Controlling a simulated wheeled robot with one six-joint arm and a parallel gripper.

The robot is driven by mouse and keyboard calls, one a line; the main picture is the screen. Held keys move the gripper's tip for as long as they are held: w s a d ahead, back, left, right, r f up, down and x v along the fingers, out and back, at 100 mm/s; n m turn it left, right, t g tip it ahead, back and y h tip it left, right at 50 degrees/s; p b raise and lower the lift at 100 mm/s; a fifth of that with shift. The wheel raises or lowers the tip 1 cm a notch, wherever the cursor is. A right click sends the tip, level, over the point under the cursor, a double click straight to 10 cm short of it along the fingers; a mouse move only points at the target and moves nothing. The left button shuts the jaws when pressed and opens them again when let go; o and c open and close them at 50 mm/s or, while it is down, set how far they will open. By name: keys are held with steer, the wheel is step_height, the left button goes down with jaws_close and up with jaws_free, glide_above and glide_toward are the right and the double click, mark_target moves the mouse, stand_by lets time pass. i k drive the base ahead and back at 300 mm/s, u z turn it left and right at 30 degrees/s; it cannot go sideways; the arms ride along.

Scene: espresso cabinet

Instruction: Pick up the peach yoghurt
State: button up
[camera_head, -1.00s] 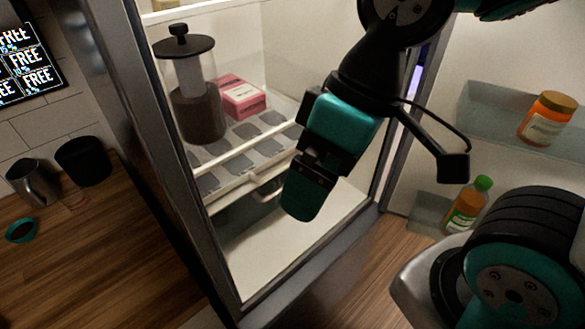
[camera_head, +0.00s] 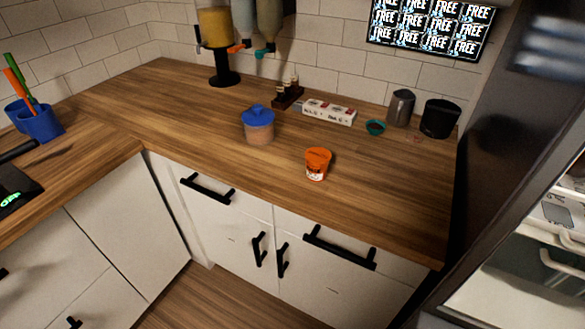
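A small orange cup with a white label at its lower front (camera_head: 317,164), which looks like the peach yoghurt, stands upright on the wooden counter (camera_head: 380,190), near its front edge. Its label is too small to read. My gripper is not in view now, so its state and distance from the cup do not show.
A blue-lidded jar (camera_head: 258,124) stands behind and left of the cup. A white box (camera_head: 330,112), teal bowl (camera_head: 375,127), metal pitcher (camera_head: 400,108) and black container (camera_head: 440,118) stand farther back. The open fridge (camera_head: 540,250) is at the right.

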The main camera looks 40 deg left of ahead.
mark_target(317, 158)
steer(key=u, duration=0.25)
steer(key=i, duration=0.3)
steer(key=u, duration=2.7)
steer(key=i, duration=1.4)
steer(key=z, duration=2.5)
